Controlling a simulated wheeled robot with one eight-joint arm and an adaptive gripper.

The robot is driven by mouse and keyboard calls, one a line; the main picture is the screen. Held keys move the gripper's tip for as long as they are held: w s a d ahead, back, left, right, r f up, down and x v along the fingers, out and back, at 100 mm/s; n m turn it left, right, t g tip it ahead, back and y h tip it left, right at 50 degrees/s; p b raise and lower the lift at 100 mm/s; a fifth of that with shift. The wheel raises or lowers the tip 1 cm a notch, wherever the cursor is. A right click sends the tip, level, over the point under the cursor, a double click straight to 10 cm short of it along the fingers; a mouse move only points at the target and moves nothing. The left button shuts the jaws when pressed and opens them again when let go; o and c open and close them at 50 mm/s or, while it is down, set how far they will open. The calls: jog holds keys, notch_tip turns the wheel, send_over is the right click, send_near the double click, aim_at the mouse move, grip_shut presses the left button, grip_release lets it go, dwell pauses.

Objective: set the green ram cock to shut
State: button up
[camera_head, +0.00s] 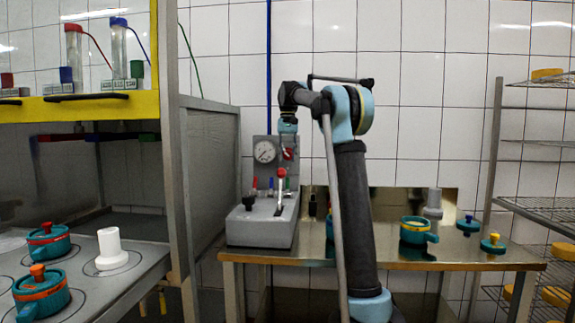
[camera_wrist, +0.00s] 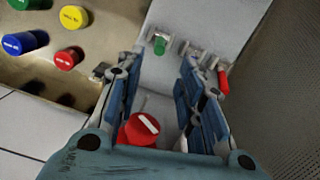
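The green ram cock (camera_wrist: 160,46) is a small green handle on a metal fitting, on the grey press body (camera_wrist: 205,20). In the wrist view it lies just beyond my fingertips, near the middle of the gap. I cannot tell whether it is set open or shut. My gripper (camera_wrist: 160,64) is open, with blue-padded fingers apart and nothing held. A red knob with a white stripe (camera_wrist: 140,129) shows between the fingers, closer to the camera. In the head view my arm reaches down over the press (camera_head: 262,228); the gripper is small and unclear there.
A red cock (camera_wrist: 223,82) sits right of the green one, close to my right finger. A gauge (camera_head: 264,151) stands on the press's back panel. Several coloured knobs (camera_wrist: 74,17) are at the wrist view's upper left. A teal pot (camera_head: 413,232) is on the table to the right.

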jog(key=shift+s+r, duration=0.1)
jog(key=c, duration=0.8)
jog(key=shift+s+n, duration=0.35)
jog(key=shift+n, duration=0.35)
grip_shut()
jog(key=s+d+n+t, duration=0.2)
jog(key=s+n+t, duration=0.2)
jog(key=s+n, duration=0.75)
jog(key=n, duration=0.5)
send_near(288, 186)
jog(key=s+d+f, duration=0.1)
jog(key=s+f, duration=0.3)
jog(key=f, duration=0.1)
jog(key=w, duration=0.1)
jog(key=w+f, duration=0.1)
jog(key=w, duration=0.1)
jog(key=shift+d+t, duration=0.1)
jog(key=shift+t, duration=0.3)
jog(key=shift+w+f, duration=0.1)
jog(key=shift+w, duration=0.65)
